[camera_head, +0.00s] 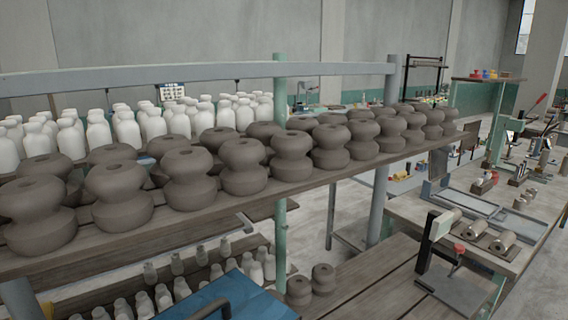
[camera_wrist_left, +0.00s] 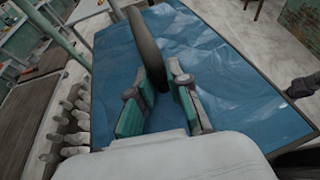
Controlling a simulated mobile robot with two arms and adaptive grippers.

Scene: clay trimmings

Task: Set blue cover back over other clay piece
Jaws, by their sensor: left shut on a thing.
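The blue cover (camera_head: 245,299) shows at the bottom edge of the head view, cut off by the frame. A dark curved handle (camera_head: 212,311) stands on it. In the left wrist view the blue cover (camera_wrist_left: 235,65) fills most of the picture as a wrinkled blue panel. My left gripper (camera_wrist_left: 160,92), with teal pads, is shut on the dark handle (camera_wrist_left: 147,50). Two brown clay pieces, a nearer one (camera_head: 298,291) and a farther one (camera_head: 323,278), stand uncovered just right of the cover. What lies beneath the cover is hidden.
A shelf plank (camera_head: 250,205) above carries rows of brown clay pieces and white bottles (camera_head: 125,130). A green post (camera_head: 280,200) rises beside the cover. Small bottles (camera_head: 163,297) stand left of it. The wooden tabletop (camera_head: 375,285) to the right has bare room before a press (camera_head: 432,240).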

